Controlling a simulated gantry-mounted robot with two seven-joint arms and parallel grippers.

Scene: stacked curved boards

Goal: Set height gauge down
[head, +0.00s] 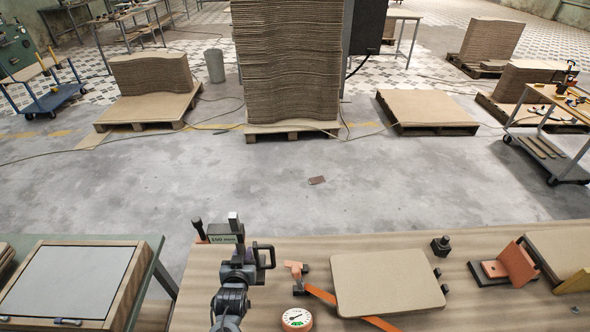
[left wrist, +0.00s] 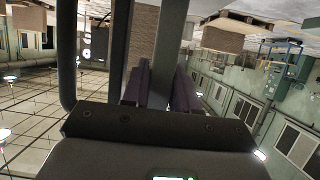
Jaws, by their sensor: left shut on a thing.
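My right gripper is in neither view.
A flat tan board (head: 388,283) lies right of the gauge, with an orange strip (head: 350,308) partly under it. A round dial (head: 297,318) sits near the front. An orange bracket (head: 508,266) stands farther right. A framed grey panel (head: 70,280) is on the left table.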

